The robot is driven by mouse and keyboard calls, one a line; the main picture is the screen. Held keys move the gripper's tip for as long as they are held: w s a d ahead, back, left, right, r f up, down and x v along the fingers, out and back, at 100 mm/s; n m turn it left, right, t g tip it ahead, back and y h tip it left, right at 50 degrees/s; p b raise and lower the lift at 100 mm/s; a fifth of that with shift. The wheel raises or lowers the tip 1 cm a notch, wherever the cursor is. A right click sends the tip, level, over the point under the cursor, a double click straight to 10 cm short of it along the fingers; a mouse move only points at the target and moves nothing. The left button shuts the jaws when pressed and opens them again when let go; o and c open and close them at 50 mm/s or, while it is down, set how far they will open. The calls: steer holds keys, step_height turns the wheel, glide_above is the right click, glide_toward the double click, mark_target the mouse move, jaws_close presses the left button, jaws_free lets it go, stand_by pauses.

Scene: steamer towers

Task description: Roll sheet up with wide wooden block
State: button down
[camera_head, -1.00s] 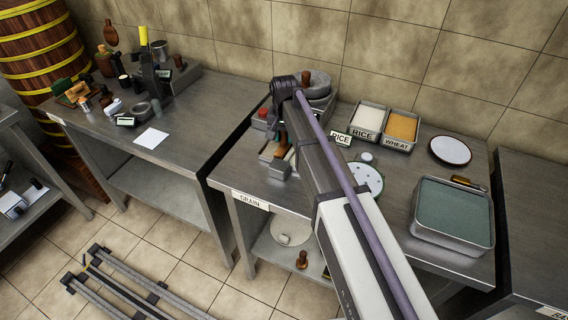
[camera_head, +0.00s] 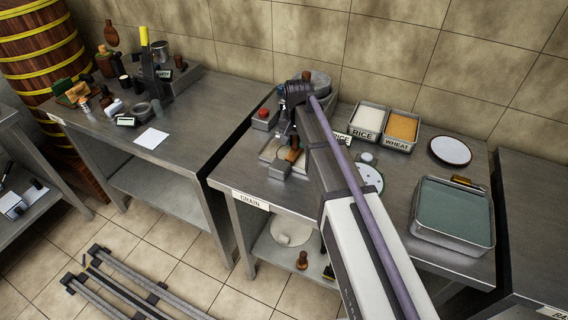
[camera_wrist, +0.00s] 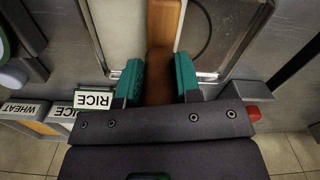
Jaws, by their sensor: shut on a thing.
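The wide wooden block (camera_wrist: 164,22) is an orange-brown bar with a darker part between the teal fingers of my gripper (camera_wrist: 158,78) in the wrist view. My gripper is shut on this darker part. In the head view the block (camera_head: 292,156) shows as a small brown shape below my gripper, over the pale work area on the grain table. A pale, flat surface that may be the sheet (camera_wrist: 112,24) lies beside the block in the wrist view. I cannot tell whether the block touches it or whether any of it is rolled.
Bins marked rice (camera_head: 367,121) and wheat (camera_head: 399,130) stand right of my arm. A red button box (camera_head: 264,119) stands close to the left of my gripper. A white dial (camera_head: 369,180) is partly behind my arm. A green-filled tray (camera_head: 452,212) is at the right.

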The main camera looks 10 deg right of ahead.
steer(key=shift+d, duration=0.1)
steer(key=shift+r+p, duration=0.65)
steer(key=shift+p, duration=0.1)
steer(key=shift+w, duration=0.1)
glide_above(272, 148)
steer(key=shift+w, duration=0.15)
stand_by(0.4)
steer(key=shift+f+b, duration=0.65)
stand_by(0.5)
